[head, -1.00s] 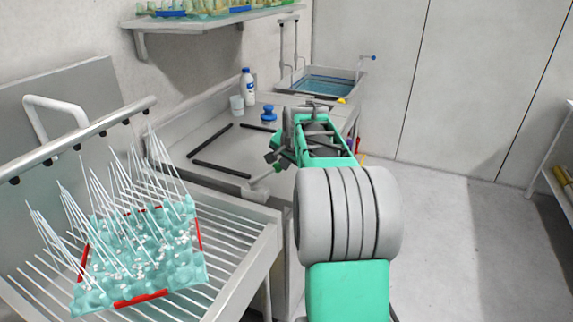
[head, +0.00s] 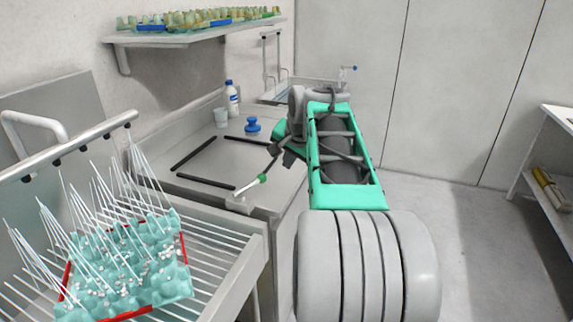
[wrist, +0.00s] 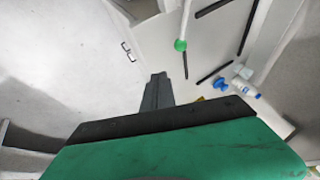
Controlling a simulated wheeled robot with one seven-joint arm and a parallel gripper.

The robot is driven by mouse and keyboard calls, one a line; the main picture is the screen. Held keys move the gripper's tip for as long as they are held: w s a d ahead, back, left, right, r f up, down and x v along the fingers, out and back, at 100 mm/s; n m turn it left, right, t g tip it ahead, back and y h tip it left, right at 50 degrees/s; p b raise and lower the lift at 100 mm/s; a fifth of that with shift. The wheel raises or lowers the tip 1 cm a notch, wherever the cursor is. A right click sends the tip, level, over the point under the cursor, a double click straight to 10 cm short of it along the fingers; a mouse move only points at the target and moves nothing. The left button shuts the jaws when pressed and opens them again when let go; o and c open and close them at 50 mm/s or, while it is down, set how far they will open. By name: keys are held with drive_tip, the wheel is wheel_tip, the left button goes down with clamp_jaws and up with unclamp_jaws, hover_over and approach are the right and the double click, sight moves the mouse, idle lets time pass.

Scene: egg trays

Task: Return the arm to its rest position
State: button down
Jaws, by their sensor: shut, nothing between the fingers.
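My arm reaches forward from the bottom right of the head view, with its grey ribbed joint and green forearm in front. My gripper (head: 273,149) is partly hidden behind the forearm, near the counter's right end. In the wrist view my gripper (wrist: 155,88) shows its dark fingers together, with nothing between them. The green-tipped white lever (head: 263,178) is close to it at the counter's front edge and also shows in the wrist view (wrist: 180,45). I cannot tell the exact gap between them.
A teal egg tray (head: 182,284) with thin white rods rests on the slatted rack (head: 232,250) at left. The counter (head: 245,160) holds black bars, a blue stamp-like object (head: 252,126), a cup (head: 221,118) and a bottle (head: 232,98). Open floor (head: 480,250) lies at right.

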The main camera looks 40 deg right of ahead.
drive_tip(key=s+a+f+n+g+y, duration=0.1)
drive_tip(key=s+a+f+n+g, duration=0.15)
drive_tip(key=s+f, duration=0.4)
drive_tip(key=s+a+f+n+g, duration=0.1)
drive_tip(key=s+a+f+n, duration=0.3)
drive_tip(key=f, duration=0.4)
drive_tip(key=s+a+f+n+g+p, duration=0.1)
drive_tip(key=s+a+f+n+p, duration=0.2)
drive_tip(key=s+a, duration=0.7)
drive_tip(key=w+a+r+n, duration=0.1)
drive_tip(key=a+r+n, duration=0.1)
drive_tip(key=a, duration=0.4)
drive_tip(key=w+a+r+n+t+y+p, duration=0.1)
drive_tip(key=w+a+r, duration=0.1)
drive_tip(key=a, duration=0.4)
drive_tip(key=shift+r+n, duration=0.35)
drive_tip(key=shift+r, duration=0.45)
